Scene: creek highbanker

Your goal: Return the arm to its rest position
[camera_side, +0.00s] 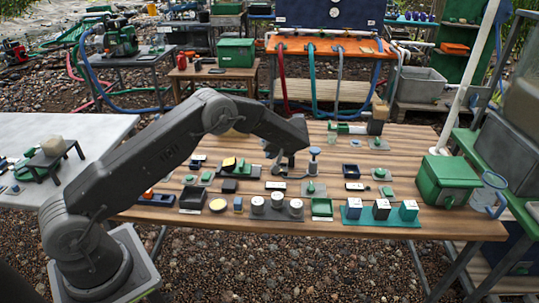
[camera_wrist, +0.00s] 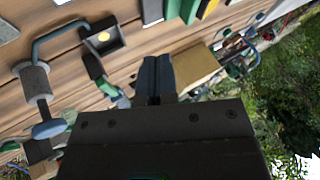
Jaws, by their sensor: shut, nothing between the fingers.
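My gripper (camera_side: 281,171) is at the end of my dark grey arm, low over the middle of the wooden table (camera_side: 440,215) in the side view. In the wrist view its two fingers (camera_wrist: 157,78) are together with nothing between them. The arm reaches from the lower left, bent at the elbow. A small post with a blue-grey top (camera_side: 314,155) stands just right of the gripper. In the side view the fingertips are small, and I cannot tell whether they touch anything.
Several small parts cover the table, including white-topped cylinders (camera_side: 277,201) and a teal strip with boxes (camera_side: 381,217). A green box (camera_side: 446,181) stands at the right end. A grey table (camera_side: 93,130) is at left. Gravel shows in front.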

